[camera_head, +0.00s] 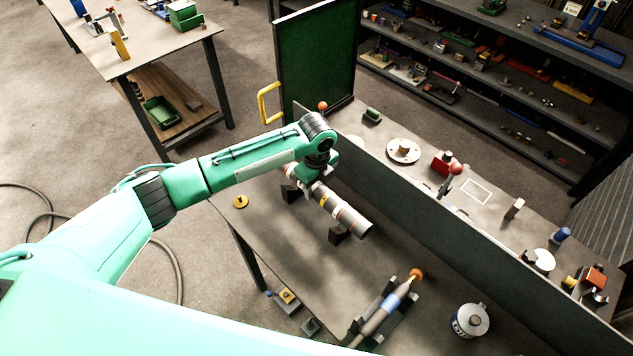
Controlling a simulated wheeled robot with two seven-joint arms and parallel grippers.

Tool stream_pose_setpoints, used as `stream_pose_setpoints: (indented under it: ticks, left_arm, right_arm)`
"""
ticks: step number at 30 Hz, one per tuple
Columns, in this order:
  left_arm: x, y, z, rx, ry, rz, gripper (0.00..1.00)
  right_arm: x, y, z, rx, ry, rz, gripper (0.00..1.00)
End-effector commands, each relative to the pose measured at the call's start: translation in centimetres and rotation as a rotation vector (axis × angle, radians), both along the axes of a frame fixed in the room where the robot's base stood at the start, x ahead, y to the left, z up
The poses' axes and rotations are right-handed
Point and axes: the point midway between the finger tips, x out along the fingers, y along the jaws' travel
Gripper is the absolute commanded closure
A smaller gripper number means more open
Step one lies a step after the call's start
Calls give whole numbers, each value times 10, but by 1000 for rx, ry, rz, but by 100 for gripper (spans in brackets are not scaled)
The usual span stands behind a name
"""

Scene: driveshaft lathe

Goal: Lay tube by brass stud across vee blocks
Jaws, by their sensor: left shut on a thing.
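A grey metal tube (347,215) with a pale band and a yellow mark lies slanted over two dark vee blocks, the near one (339,236) and the far one (290,193). My left gripper (314,186) is shut on the tube near its far end, reaching down from above. Whether the tube touches both blocks is hard to tell. A round brass stud (240,201) stands on the bench (270,228) to the left of the blocks, apart from the tube. My right gripper is out of view.
A shaft with an orange tip (388,302) rests on a dark cradle at the front. A labelled tin (470,321) stands to its right. A grey upright panel (440,232) runs behind the bench, with a ledge of small parts beyond. A green screen (315,60) stands at the back.

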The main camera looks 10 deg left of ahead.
Motion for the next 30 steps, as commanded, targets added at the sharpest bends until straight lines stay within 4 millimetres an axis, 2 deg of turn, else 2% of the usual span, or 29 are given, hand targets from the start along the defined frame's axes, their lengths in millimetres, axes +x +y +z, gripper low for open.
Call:
stream_pose_setpoints:
  ticks: [18,30]
  left_arm:
    - [1,-1,-41,-1,-3,1,100]
    - [1,-1,-46,-2,-3,0,100]
  right_arm:
    - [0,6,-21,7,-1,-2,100]
    - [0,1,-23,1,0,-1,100]
